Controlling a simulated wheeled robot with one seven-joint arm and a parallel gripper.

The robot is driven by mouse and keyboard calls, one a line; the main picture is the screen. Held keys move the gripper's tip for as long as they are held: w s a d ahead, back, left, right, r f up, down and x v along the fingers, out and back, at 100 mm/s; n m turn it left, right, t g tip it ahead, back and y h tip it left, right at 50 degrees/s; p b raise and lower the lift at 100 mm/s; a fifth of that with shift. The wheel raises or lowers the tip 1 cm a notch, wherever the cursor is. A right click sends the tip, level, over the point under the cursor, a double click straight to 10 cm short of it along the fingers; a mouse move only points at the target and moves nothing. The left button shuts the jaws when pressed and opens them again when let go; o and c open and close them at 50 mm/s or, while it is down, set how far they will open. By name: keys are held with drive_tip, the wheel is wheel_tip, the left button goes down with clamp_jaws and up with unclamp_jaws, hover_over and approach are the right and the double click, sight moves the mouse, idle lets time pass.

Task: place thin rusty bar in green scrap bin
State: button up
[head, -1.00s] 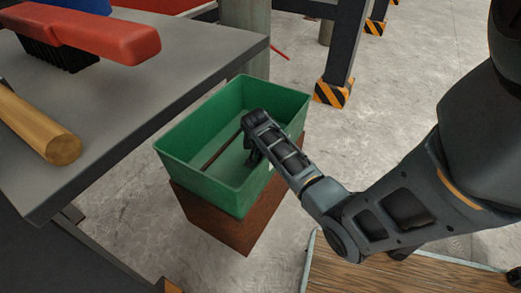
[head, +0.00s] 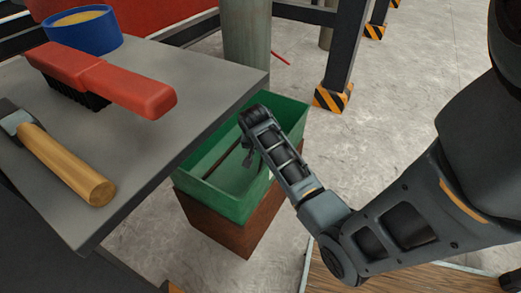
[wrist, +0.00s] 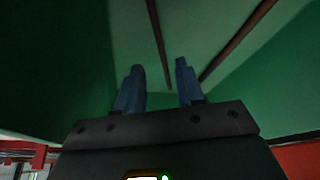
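The green scrap bin (head: 240,205) stands in the head view between the workbench and my arm; the bench corner hides part of its left side. A thin rusty bar (head: 221,159) lies slanting inside the bin. My gripper (head: 248,160) reaches into the bin from the right, close to the bar. In the wrist view my gripper (wrist: 159,66) has its two blue fingers apart. One thin brown bar (wrist: 157,40) runs ahead of the gap between them, and another brown strip (wrist: 237,40) slants to the right; I cannot tell if either touches a finger.
The bin rests on a brown block (head: 222,232). The grey workbench (head: 190,80) at left holds a red-handled brush (head: 110,80), a wooden-handled hammer (head: 65,165) and a blue roll (head: 88,30). A steel post with a striped foot (head: 332,97) stands behind.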

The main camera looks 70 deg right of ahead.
drive_tip(key=shift+p+v, duration=0.6)
drive_tip(key=shift+v, duration=1.4)
